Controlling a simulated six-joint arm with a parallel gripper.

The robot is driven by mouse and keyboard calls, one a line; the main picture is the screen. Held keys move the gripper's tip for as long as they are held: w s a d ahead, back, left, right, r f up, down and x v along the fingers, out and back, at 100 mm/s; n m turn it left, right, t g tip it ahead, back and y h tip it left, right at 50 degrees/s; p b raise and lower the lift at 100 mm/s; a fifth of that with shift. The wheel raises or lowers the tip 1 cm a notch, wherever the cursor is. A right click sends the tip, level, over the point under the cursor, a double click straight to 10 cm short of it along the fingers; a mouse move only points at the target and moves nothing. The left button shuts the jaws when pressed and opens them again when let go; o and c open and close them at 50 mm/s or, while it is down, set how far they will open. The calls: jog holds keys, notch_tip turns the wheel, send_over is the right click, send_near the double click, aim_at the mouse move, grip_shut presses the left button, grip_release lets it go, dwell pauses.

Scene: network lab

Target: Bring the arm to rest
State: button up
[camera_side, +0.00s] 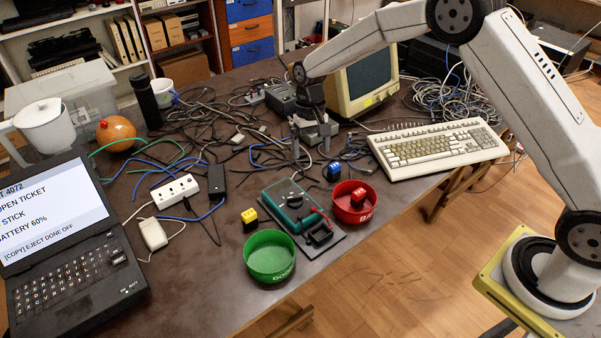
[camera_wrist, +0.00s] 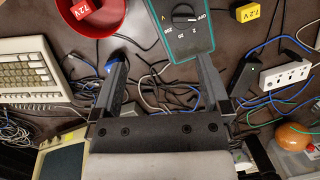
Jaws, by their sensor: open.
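My gripper (camera_side: 312,150) hangs open and empty, pointing down above the back middle of the table. Its two fingers also show apart in the wrist view (camera_wrist: 160,62), with nothing between them but cables on the table further below. A blue block (camera_side: 334,171) lies on the table just in front and to the right of it. My gripper is clear of the teal meter (camera_side: 287,214) and of the red bowl (camera_side: 347,213), which holds a red block (camera_side: 358,195). A yellow block (camera_side: 250,220) sits on the table behind the empty green bowl (camera_side: 270,265).
A keyboard (camera_side: 437,148) and a monitor (camera_side: 368,77) stand to the right of and behind my gripper. Cables cover the table's back. A power strip (camera_side: 176,191), an open laptop (camera_side: 70,260) and a white jug (camera_side: 42,125) are at left. The front middle surface is mostly bare.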

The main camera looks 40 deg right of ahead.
jog(key=s+d+r+n+t, duration=0.1)
jog(key=s+d+r+t, duration=0.1)
jog(key=s, duration=0.9)
jog(key=s+d+r+n+t+h, duration=0.1)
jog(key=s+d+r+n+t, duration=0.1)
jog(key=s, duration=1)
jog(key=shift+d+r+t, duration=0.3)
jog(key=shift+d+r, duration=0.2)
jog(key=shift+r, duration=0.4)
jog(key=shift+s, duration=0.1)
